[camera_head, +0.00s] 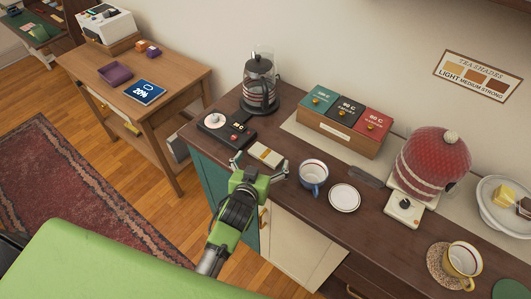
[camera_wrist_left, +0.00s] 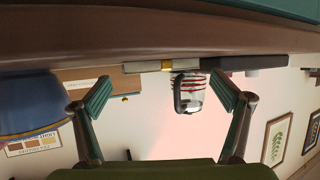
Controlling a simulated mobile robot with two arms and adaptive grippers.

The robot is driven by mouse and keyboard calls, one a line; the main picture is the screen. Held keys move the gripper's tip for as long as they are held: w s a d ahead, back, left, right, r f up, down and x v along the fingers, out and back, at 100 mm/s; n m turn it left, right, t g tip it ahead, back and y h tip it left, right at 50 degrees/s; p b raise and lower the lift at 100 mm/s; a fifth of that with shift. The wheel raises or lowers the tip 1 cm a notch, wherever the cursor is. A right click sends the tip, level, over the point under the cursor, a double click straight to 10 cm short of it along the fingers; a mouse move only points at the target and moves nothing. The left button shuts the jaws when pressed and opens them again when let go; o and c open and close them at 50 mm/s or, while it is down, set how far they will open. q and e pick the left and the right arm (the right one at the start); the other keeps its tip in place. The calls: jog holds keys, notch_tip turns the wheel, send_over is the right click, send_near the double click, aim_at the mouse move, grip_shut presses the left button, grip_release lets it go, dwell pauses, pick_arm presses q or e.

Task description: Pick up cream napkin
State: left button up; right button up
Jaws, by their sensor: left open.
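The cream napkin (camera_head: 266,154) lies folded on the dark counter, with a gold band around it. My left gripper (camera_head: 259,167) is open at the counter's front edge, with its fingers spread on either side of the napkin's near end. In the left wrist view, which is upside down, the napkin (camera_wrist_left: 145,67) shows edge-on beyond the open left gripper (camera_wrist_left: 161,82), roughly between the fingertips. Nothing is held. Contact with the napkin cannot be made out. My right gripper is not in view.
A black scale-like device (camera_head: 227,129) lies just left of the napkin. A glass press (camera_head: 259,84) and a tea box (camera_head: 340,130) stand behind. The counter just behind the napkin is clear.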

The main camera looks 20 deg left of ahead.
aim_at(265, 155)
pick_arm(q)
jog(key=shift+x, duration=1.25)
jog(key=shift+c, duration=0.4)
jog(key=c, duration=0.7)
